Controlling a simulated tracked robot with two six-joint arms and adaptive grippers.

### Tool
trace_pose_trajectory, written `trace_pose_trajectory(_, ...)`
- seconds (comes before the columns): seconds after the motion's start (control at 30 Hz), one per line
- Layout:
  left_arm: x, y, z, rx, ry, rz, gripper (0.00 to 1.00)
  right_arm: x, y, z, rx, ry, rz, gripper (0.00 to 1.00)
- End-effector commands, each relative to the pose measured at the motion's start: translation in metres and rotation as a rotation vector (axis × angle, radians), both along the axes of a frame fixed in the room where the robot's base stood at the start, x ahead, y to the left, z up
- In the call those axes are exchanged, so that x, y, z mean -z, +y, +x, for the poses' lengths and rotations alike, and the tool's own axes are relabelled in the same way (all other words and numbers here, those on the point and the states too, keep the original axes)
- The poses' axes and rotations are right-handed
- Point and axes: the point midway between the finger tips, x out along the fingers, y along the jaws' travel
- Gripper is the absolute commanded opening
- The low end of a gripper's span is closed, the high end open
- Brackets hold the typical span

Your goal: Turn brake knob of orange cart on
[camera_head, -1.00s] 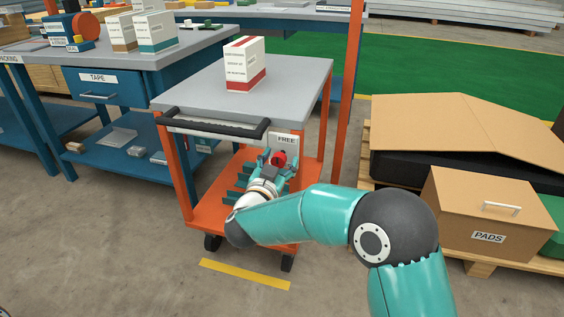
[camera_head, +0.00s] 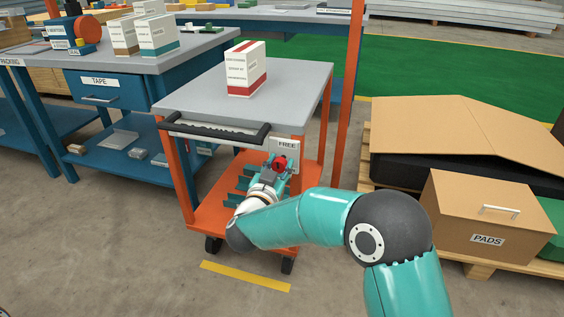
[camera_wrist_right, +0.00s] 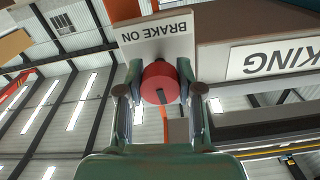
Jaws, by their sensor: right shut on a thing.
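The orange cart (camera_head: 212,219) has a grey top and a dark push handle (camera_head: 213,131). My right gripper (camera_head: 278,166) reaches the knob from the front. In the right wrist view, the red knob (camera_wrist_right: 160,83) sits between the two fingers of my right gripper (camera_wrist_right: 160,90), which is shut on it. My left gripper is out of view.
A white box with red bands (camera_head: 246,69) stands on the cart. A blue bench (camera_head: 110,90) with a TAPE drawer is at left. A PADS carton (camera_head: 487,220) and a larger carton (camera_head: 470,130) are at right. Floor in front is clear.

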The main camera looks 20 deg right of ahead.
Motion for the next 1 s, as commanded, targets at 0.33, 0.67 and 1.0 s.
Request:
trace_pose_trajectory(0.33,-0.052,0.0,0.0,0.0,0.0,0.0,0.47,-0.005,-0.003,-0.001,0.007,0.151,-0.211,0.01)
trace_pose_trajectory(0.67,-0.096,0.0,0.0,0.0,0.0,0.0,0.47,-0.004,-0.002,-0.001,0.006,0.327,-0.47,0.01)
trace_pose_trajectory(1.0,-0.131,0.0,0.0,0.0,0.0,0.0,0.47,-0.003,-0.002,-0.001,0.004,0.508,-0.738,0.01)
